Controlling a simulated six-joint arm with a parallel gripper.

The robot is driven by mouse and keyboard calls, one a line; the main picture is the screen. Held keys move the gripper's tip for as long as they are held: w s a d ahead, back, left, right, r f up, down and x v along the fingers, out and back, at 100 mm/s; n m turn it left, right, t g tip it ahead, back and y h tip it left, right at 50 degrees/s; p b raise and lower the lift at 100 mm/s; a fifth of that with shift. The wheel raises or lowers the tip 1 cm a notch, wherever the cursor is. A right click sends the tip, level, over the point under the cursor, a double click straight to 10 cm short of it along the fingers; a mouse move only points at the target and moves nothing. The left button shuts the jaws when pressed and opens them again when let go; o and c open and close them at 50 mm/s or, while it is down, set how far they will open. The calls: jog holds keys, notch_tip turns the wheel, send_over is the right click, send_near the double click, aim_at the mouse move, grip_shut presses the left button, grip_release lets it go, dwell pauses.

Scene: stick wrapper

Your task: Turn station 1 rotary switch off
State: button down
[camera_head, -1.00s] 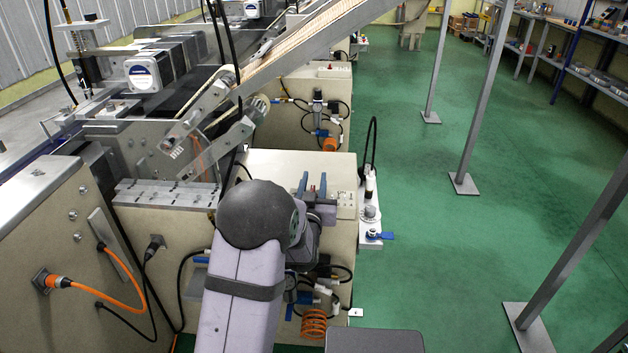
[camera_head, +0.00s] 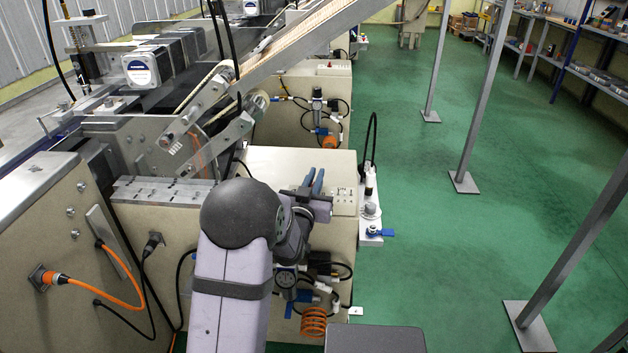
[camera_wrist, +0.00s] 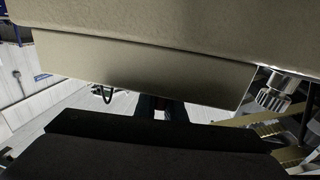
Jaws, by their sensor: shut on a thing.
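My gripper (camera_head: 313,182) shows in the head view as two blue fingers at the top right of the near beige cabinet (camera_head: 262,166), just left of a small panel with buttons (camera_head: 343,201). The fingers lean to the right. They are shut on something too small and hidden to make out. In the wrist view the dark fingers (camera_wrist: 162,108) show at the lower middle, in front of a beige panel (camera_wrist: 140,75). I cannot clearly see the station 1 rotary switch or its setting in either view.
A white plate with a knob and blue lever (camera_head: 371,225) stands right of the cabinet. Air fittings, hoses and an orange coil (camera_head: 314,322) hang below my wrist. Metal posts (camera_head: 465,182) stand farther right. The green floor is otherwise clear.

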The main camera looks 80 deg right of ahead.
jog(key=shift+s+m+g, duration=0.25)
jog(key=shift+m+g, duration=0.55)
jog(key=shift+g, duration=0.4)
jog(key=shift+r, duration=0.1)
jog(key=c, duration=1.8)
grip_release()
jog(key=shift+c, duration=0.2)
jog(key=shift+a, duration=0.1)
jog(key=shift+b+v, duration=0.45)
jog(key=shift+v, duration=3.2)
jog(key=shift+r, duration=0.1)
